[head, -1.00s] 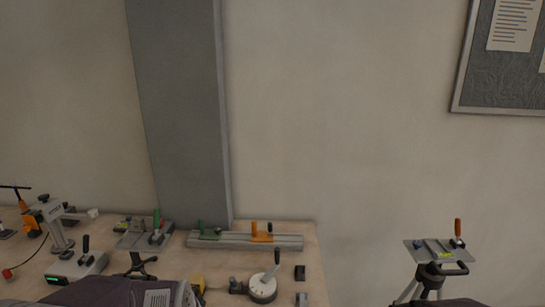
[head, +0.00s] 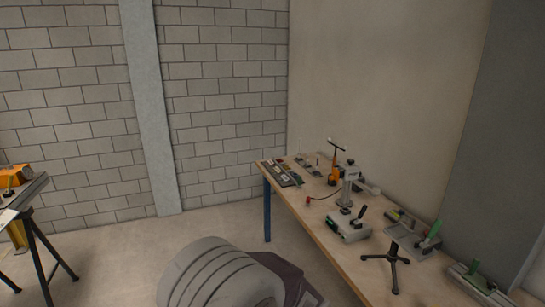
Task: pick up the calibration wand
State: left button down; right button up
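An orange upright tool with a dark T-shaped bar on top (head: 334,162) stands on the far part of the workbench. It may be the calibration wand, but it is too small to be sure. Neither of my grippers is in view, so I see nothing held.
The wooden workbench (head: 318,227) runs along the right wall. On it are a grey stand (head: 349,187), a grey box with a lever (head: 348,226), a black star-shaped base (head: 385,262) and a green-handled fixture (head: 420,240). Another trestle table (head: 30,192) stands left.

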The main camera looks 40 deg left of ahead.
aim_at(335, 158)
jog(key=u, duration=0.85)
jog(key=i+j, duration=1)
jog(key=i, duration=0.2)
jog(key=i+j+u, duration=0.1)
jog(key=i+j, duration=0.9)
jog(key=i, duration=0.2)
